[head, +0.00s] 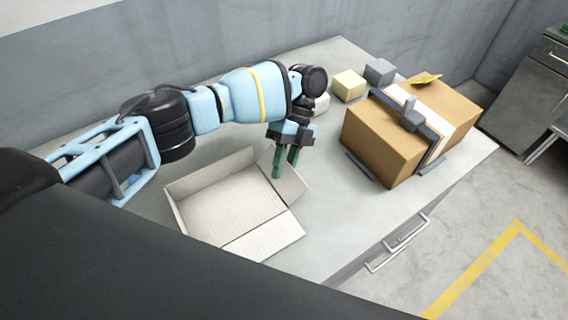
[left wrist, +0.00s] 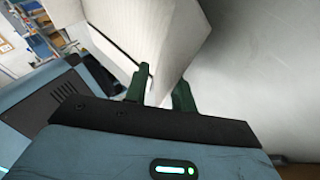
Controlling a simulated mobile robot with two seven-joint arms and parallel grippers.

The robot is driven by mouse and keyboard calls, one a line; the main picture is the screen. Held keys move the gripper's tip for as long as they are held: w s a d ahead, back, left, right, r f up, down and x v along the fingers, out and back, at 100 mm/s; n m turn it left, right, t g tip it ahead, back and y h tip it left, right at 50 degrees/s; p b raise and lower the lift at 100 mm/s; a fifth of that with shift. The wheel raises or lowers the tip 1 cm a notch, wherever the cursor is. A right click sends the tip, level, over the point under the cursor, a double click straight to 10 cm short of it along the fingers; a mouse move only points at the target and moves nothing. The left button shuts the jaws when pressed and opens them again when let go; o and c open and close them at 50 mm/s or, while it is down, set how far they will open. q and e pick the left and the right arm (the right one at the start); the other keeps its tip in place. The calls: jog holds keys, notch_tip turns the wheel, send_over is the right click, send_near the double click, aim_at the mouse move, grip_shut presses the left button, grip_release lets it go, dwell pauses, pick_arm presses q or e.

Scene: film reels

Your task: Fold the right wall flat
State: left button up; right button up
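An open, shallow carton (head: 228,198) with a pale inside lies on the grey table. Its left and back walls stand up, and its front flap (head: 264,236) lies outward, about flat. Its right wall (head: 290,184) leans outward to the right, tilted and not flat. My left gripper (head: 285,162) points down at the back part of this wall. Its two green fingers are apart. In the left wrist view the pale wall panel (left wrist: 172,45) reaches down between the fingers (left wrist: 162,92); I cannot tell whether they touch it. My right gripper is not in view.
A closed brown box (head: 378,142) with a dark strap stands to the right on the table (head: 330,222). A yellowish block (head: 348,84), a grey block (head: 380,71) and a white item sit behind. Table between carton and brown box is clear.

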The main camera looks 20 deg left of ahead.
pick_arm(q)
jog(key=shift+w, duration=0.1)
